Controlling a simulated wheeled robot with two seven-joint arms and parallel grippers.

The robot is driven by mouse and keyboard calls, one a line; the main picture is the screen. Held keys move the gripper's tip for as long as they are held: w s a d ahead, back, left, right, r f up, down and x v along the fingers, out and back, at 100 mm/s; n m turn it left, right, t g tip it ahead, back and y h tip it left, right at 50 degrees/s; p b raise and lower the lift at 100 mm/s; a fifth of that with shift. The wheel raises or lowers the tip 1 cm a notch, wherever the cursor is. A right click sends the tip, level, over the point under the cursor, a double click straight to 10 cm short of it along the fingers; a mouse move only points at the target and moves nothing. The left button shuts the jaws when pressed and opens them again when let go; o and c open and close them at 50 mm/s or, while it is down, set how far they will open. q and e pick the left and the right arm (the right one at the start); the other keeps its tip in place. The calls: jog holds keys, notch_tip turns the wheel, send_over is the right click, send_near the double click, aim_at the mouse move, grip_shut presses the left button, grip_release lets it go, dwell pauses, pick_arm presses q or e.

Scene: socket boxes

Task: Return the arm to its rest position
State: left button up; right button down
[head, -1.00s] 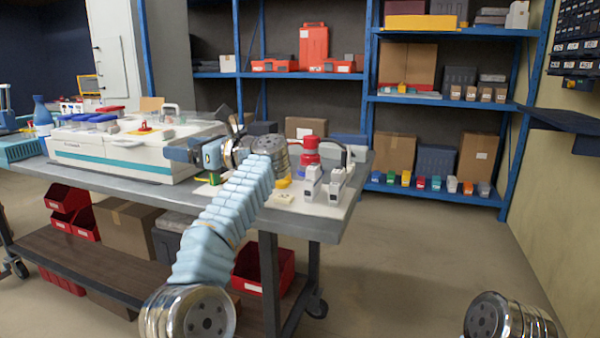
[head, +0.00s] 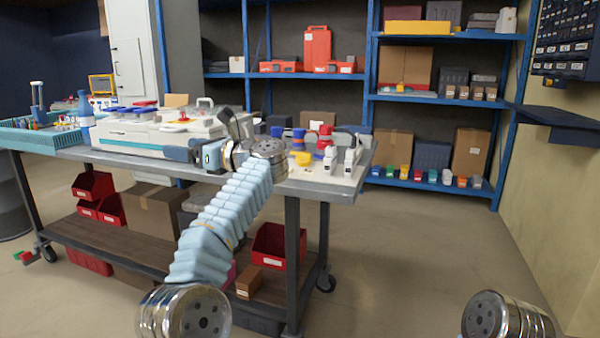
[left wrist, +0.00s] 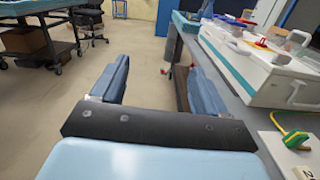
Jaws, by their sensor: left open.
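My left arm reaches in from the bottom of the head view, and its gripper (head: 178,153) points left in front of the bench. In the left wrist view the two blue-grey fingers of the left gripper (left wrist: 158,85) are wide apart, with only floor between them. It holds nothing. The arm is bent and raised beside the bench (head: 325,190). Of my right arm, only a metal link shows at the bottom right of the head view; its gripper is out of view.
A white case (head: 130,140) stands on the bench, close to the gripper, and shows in the left wrist view (left wrist: 285,75). A blue crate (head: 35,142) is at the bench's left end. Blue shelving (head: 440,98) stands behind. The floor at the right is clear.

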pick_arm(q)
jog(key=w+d+f+m+t+h, duration=0.25)
jog(key=w+f+m+t, duration=0.3)
jog(key=f+m, duration=0.3)
jog(key=w+d+f+m+t+h, duration=0.2)
jog(key=w+d+f+m+t, duration=0.2)
jog(key=w+f+m, duration=0.45)
jog(key=s+d+f+m+h, duration=0.2)
jog(key=f+m+h, duration=0.3)
jog(key=f, duration=0.4)
jog(key=s+d+f+m+h, duration=0.1)
jog(key=s+f+m+h, duration=0.15)
jog(key=f+m, duration=0.45)
jog(key=s+d+f+m+h, duration=0.25)
jog(key=f+m, duration=0.25)
jog(key=f, duration=0.5)
jog(key=s+d+f+m+g+h, duration=0.1)
jog(key=s+f+m+g+h, duration=0.6)
jog(key=s+f, duration=1.3)
jog(key=s+f+m+g, duration=0.1)
jog(key=s+m+g, duration=0.2)
jog(key=s, duration=0.9)
jog(key=s+f+m+g, duration=0.2)
jog(key=s+g, duration=0.3)
jog(key=s, duration=0.7)
jog(key=shift+s+d+f+m, duration=0.15)
jog(key=shift+d+f+m, duration=0.25)
jog(key=shift+m, duration=0.4)
